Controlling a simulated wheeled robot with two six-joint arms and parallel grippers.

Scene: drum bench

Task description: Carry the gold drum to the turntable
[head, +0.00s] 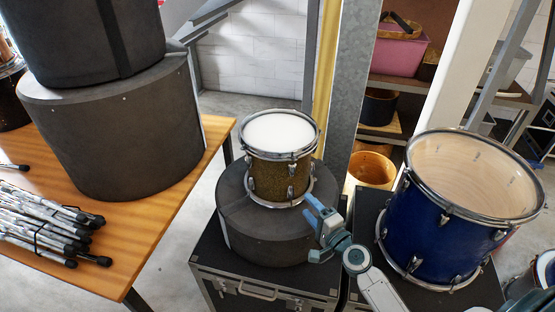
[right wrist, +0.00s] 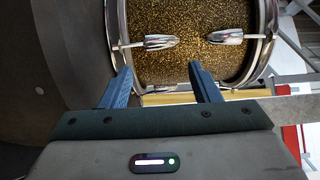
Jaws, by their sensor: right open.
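The gold drum (head: 279,178) has a white top head and chrome hoops, and stands upright on a dark round case. My right gripper (head: 312,227) is open at the drum's lower right side, with its blue fingers towards the drum. In the right wrist view the gold sparkle shell (right wrist: 205,62) and its chrome lugs lie just beyond the two open fingers (right wrist: 160,75). Nothing is between the fingers; whether a fingertip touches the drum I cannot tell. I cannot make out a turntable in either view. My left gripper is not in view.
The round case (head: 262,245) rests on a black flight case (head: 262,290). A large blue drum (head: 440,225) stands close on the right. A grey post (head: 347,100) rises behind. A wooden table (head: 150,230) on the left holds big dark cases (head: 115,130) and several bundled sticks (head: 40,225).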

